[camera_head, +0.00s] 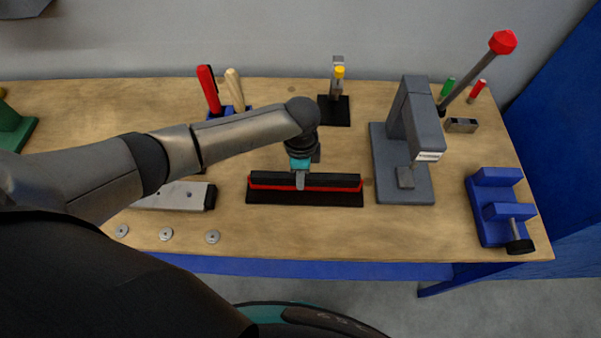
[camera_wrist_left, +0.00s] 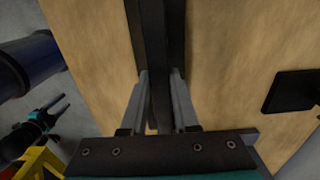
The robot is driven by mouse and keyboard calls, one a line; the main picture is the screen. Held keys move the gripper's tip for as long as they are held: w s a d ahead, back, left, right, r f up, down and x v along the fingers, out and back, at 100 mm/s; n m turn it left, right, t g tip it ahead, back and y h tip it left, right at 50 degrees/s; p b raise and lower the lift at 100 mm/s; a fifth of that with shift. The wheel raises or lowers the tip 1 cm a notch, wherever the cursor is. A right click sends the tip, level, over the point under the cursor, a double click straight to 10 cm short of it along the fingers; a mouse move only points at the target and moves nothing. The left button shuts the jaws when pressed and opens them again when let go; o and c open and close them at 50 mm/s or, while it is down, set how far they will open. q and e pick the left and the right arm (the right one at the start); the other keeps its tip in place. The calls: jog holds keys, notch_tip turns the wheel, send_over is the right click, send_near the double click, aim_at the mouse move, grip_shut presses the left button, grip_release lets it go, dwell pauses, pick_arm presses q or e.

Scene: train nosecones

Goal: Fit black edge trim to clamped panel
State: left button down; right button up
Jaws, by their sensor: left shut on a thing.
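A long black strip (camera_head: 335,179), seemingly the edge trim, runs left to right along a red-edged piece (camera_head: 270,187) on a black base (camera_head: 300,199) in the middle of the bench. My left gripper (camera_head: 300,180) is over the strip's middle, shut on it; the wrist view shows the strip (camera_wrist_left: 149,50) between the fingers (camera_wrist_left: 160,95). I cannot tell whether the strip is lifted. A silver plate (camera_head: 165,197) with a black end lies left, partly hidden by my arm; I cannot tell if it is the panel. My right gripper (camera_wrist_left: 62,112) appears open and empty, away from the bench.
A grey press (camera_head: 405,140) with a red-knobbed lever stands just right of the strip. A blue vise (camera_head: 497,210) is at the right end. Several washers (camera_head: 166,234) lie front left. A yellow-topped tool (camera_head: 339,73) stands behind. Bench front centre is clear.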

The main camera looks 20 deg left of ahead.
pick_arm(q)
jog(key=c, duration=0.6)
grip_release()
notch_tip(320, 180, up, 15)
jog(key=p, duration=0.1)
jog(key=shift+r, duration=0.15)
jog(key=shift+s, duration=0.1)
